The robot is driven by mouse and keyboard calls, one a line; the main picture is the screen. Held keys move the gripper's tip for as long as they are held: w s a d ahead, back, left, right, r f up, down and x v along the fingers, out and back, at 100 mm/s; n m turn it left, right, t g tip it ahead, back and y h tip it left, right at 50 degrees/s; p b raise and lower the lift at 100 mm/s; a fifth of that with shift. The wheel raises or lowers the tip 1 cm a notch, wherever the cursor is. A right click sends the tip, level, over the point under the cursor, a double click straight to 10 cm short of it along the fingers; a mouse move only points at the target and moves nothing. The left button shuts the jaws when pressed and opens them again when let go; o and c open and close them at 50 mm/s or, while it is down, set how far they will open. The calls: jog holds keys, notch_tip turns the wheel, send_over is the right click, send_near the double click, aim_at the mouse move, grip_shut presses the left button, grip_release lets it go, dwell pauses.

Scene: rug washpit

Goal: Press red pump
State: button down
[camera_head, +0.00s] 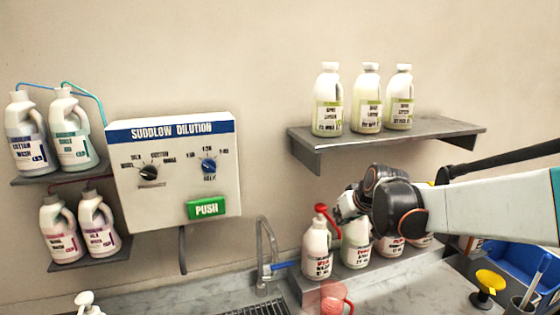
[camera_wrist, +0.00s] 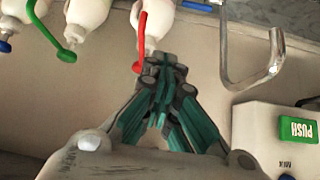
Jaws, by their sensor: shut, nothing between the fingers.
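The red pump (camera_head: 322,208) tops a white bottle (camera_head: 316,250) at the left end of the row on the low ledge. My gripper (camera_head: 340,208) is shut and empty, just right of the pump head in the head view. In the wrist view, which looks upside down, the red pump (camera_wrist: 142,38) hangs from its white bottle (camera_wrist: 152,14), and my closed fingertips (camera_wrist: 165,66) lie close to its tip. Whether they touch cannot be told. My arm hides the pump tops of the neighbouring bottles in the head view.
A green pump (camera_wrist: 55,42) stands beside the red one. A metal faucet (camera_head: 264,250) is left of the bottle, and a red translucent jug (camera_head: 335,298) stands in front. A shelf (camera_head: 400,137) with lotion bottles hangs above. The dilution box (camera_head: 173,170) is at left.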

jog(key=s+f+m+b, duration=0.1)
jog(key=s+f+b, duration=0.5)
jog(key=s, duration=0.5)
jog(key=s+d+f+m+h+b, duration=0.1)
jog(key=s+f+b, duration=0.6)
jog(key=s+f, duration=0.2)
jog(key=s+f+g+h+b, duration=0.1)
jog(key=s+f+b, duration=0.6)
jog(key=s, duration=0.6)
jog(key=shift+s+d+f+m, duration=0.35)
jog(key=shift+d+f+m, duration=0.05)
jog(key=shift+f, duration=0.2)
